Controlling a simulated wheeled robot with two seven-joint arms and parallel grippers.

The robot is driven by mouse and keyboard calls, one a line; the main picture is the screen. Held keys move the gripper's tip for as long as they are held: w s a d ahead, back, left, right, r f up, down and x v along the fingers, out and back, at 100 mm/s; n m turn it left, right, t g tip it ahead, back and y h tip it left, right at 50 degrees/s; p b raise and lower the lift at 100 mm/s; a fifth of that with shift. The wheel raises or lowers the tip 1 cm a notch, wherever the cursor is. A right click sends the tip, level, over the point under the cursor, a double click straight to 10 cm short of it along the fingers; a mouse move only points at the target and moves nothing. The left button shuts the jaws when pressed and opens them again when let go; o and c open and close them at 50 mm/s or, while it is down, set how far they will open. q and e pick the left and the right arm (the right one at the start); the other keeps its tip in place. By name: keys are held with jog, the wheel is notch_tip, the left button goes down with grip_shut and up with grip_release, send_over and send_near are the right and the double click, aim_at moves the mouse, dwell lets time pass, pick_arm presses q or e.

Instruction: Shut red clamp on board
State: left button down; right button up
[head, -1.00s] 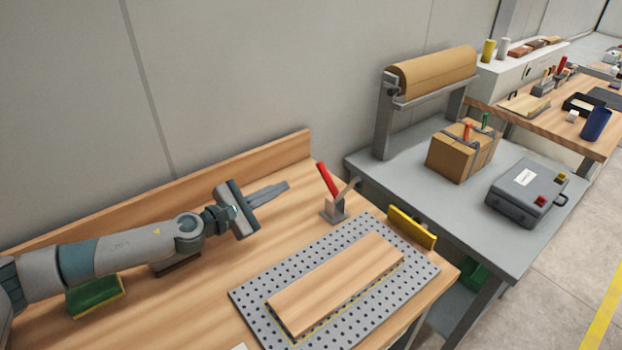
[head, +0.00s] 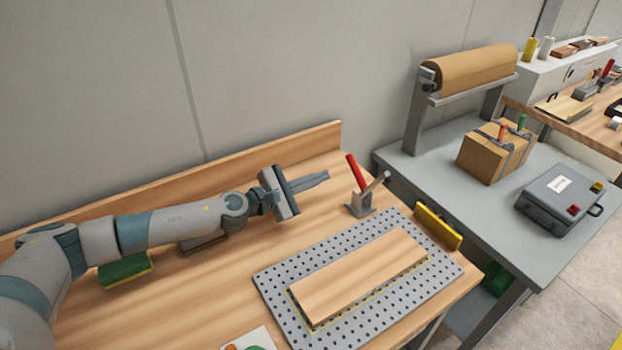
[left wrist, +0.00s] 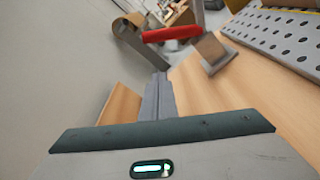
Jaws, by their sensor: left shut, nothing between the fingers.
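The red clamp (head: 357,174) stands at the back of the wooden bench, behind the perforated plate (head: 275,287). Its red handle points up and leans left, and a grey arm rises to the right from its grey base. A plain wooden board (head: 358,275) lies on the plate. My left gripper (head: 327,175) is shut and empty, a short way left of the red handle and apart from it. In the left wrist view, the closed fingers (left wrist: 158,84) point toward the clamp, whose red handle (left wrist: 172,34) lies across just beyond the tips. My right gripper is out of view.
A yellow block (head: 438,227) stands at the plate's right edge. A green sponge-like block (head: 126,270) lies under my left arm. A raised wooden edge (head: 250,165) runs along the back. A grey table (head: 495,235) with a carton (head: 492,155) stands to the right.

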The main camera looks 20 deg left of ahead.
pick_arm(q)
jog(key=p+x, duration=0.1)
jog(key=x, duration=0.5)
jog(key=shift+w+d, duration=0.15)
jog(key=shift+s+r+p, duration=0.35)
jog(key=shift+r+p, duration=0.2)
jog(key=shift+s+d+r+p, duration=0.25)
jog(key=shift+s+r+p, duration=0.25)
jog(key=shift+r+p, duration=0.1)
jog(key=shift+s+d+r+p, duration=0.25)
jog(key=shift+s+r+p, duration=0.05)
jog(key=shift+s, duration=0.1)
jog(key=shift+r, duration=0.1)
